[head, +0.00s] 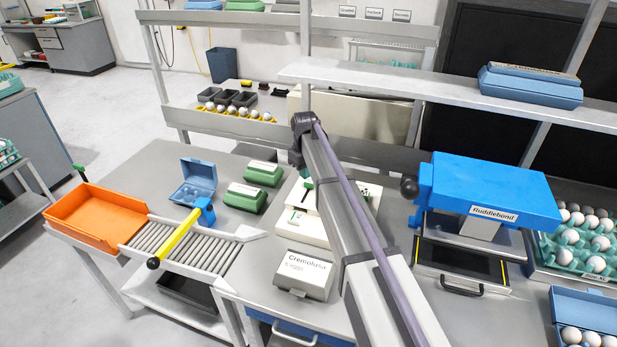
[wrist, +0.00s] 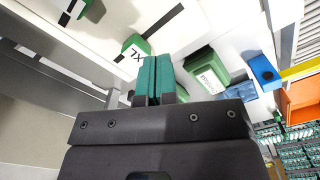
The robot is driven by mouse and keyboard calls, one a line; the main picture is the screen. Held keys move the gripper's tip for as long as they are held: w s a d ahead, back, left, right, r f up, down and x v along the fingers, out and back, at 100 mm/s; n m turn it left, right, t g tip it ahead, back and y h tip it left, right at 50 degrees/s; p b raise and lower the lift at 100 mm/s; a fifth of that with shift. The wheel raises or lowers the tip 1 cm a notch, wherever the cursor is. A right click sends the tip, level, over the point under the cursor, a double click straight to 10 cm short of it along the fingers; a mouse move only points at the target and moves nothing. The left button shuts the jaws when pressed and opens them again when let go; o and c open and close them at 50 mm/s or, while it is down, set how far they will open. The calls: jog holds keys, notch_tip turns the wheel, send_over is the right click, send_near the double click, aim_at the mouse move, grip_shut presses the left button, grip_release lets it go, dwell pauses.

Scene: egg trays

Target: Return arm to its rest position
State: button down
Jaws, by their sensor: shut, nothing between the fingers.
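My gripper (wrist: 151,80) shows in the wrist view with its two teal fingers pressed together and nothing between them. My arm (head: 345,195) reaches away from the camera over the middle of the bench in the head view. A green block (wrist: 136,46) with a label shows just left of the fingertips.
A white Cremolusa box (head: 304,273) and a blue Ruddlebond machine (head: 490,192) stand near the arm. An open blue carton (head: 197,180), a roller conveyor (head: 190,245) and an orange tray (head: 97,213) are left. A shelf (head: 420,85) spans the back.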

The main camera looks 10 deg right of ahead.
jog(key=shift+r, duration=0.65)
jog(key=s+d+m, duration=0.2)
jog(key=s+m, duration=0.1)
jog(key=s, duration=1.4)
jog(key=s+d+m, duration=0.2)
jog(key=s+m, duration=0.1)
jog(key=s, duration=1.4)
jog(key=shift+s+f, duration=0.2)
jog(key=shift+f, duration=0.05)
